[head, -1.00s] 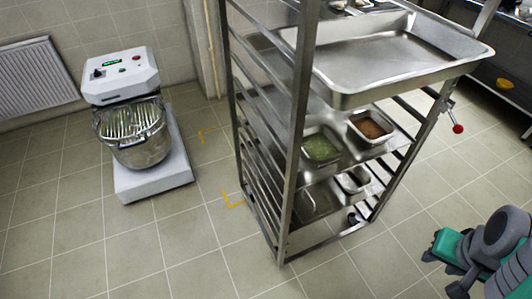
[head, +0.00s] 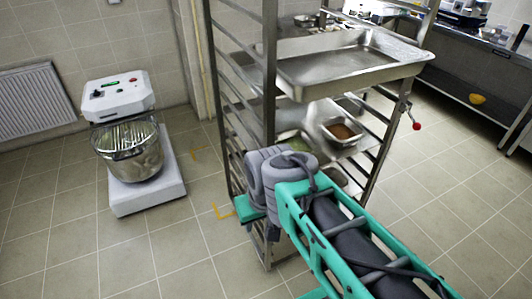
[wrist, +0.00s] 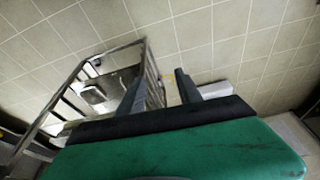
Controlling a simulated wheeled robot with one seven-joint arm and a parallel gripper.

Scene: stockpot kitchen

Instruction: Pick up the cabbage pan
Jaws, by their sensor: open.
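The cabbage pan, with green contents (head: 297,144), sits on a shelf of the steel rack in the head view. My arm hides most of it, and only a small part shows above my wrist. My gripper (wrist: 160,91) is open in the wrist view, with two dark fingers spread apart and nothing between them. In the head view my arm reaches in front of the rack's lower part; the fingertips cannot be made out there.
The steel rack (head: 270,95) has upright posts and side rails. A pan of brown food (head: 342,131) sits beside the cabbage pan. A large empty tray (head: 350,66) is above them. A mixer (head: 128,150) stands at left. Floor at right is clear.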

